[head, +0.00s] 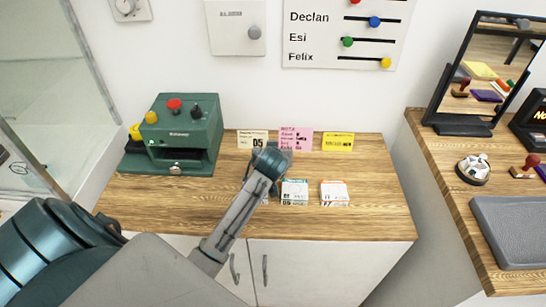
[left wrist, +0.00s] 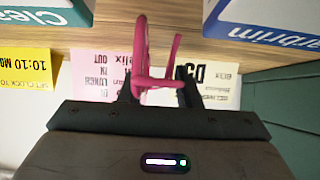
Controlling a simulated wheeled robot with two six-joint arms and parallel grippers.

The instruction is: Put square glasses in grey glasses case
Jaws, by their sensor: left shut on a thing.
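My left gripper (head: 272,158) is over the back middle of the wooden counter, in front of the notes at the wall. In the left wrist view my left gripper (left wrist: 158,88) is shut on magenta glasses (left wrist: 146,82), seen nearly edge-on. I cannot tell whether their lenses are square. The glasses do not show clearly in the head view, where the gripper covers that spot. I cannot make out a grey glasses case in either view. My right gripper is not in view.
Small labelled boxes (head: 295,192) (head: 334,193) stand on the counter (head: 375,215), one partly behind my arm. A green machine (head: 180,135) stands at left. A pink note (head: 296,138) and yellow note (head: 338,141) stand behind. A grey tray (head: 512,232) and mirror (head: 485,70) are at right.

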